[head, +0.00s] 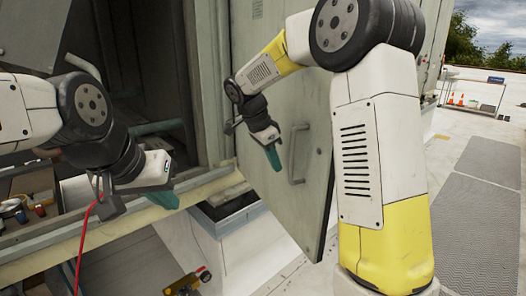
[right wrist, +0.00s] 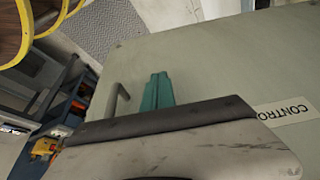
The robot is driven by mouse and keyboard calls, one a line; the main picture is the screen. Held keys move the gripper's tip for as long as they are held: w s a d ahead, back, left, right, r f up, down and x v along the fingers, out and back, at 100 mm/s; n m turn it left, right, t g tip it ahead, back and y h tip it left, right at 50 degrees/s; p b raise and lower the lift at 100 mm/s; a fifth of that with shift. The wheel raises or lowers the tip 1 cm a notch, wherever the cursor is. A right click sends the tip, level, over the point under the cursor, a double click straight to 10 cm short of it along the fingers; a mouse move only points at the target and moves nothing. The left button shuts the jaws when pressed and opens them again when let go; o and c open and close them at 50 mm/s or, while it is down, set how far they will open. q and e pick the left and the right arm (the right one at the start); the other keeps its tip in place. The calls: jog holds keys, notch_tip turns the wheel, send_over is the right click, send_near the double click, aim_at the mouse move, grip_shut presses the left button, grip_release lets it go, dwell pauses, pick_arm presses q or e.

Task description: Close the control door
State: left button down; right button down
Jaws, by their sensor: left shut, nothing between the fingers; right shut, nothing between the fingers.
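The control door (head: 308,205) is a pale grey-green panel, standing open and swung out from the cabinet. Its bar handle (head: 298,153) is on the face turned to me. In the right wrist view the door face (right wrist: 225,65) fills much of the picture, with the handle (right wrist: 118,100) and a partly hidden "CONTRO" label (right wrist: 286,112). My right gripper (head: 274,158) has its teal fingers shut and empty, close to this face and left of the handle; contact cannot be told. My left gripper (head: 163,199), shut and empty, is in front of the cabinet's lower ledge.
The dark cabinet opening (head: 150,70) is at the left, with pipes inside. A red cable (head: 84,235) hangs near my left gripper. Grey walkway mats (head: 470,215) and a cart (head: 475,95) lie to the right on the pale roof. A blue cart shows in the right wrist view (right wrist: 68,100).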

aim_at(284, 159)
jog(key=shift+w+d+r, duration=0.1)
jog(key=shift+w+d, duration=0.2)
jog(key=shift+d, duration=0.45)
jog(key=shift+w+d+r, duration=0.1)
jog(key=shift+w+d, duration=0.15)
jog(key=shift+d, duration=0.45)
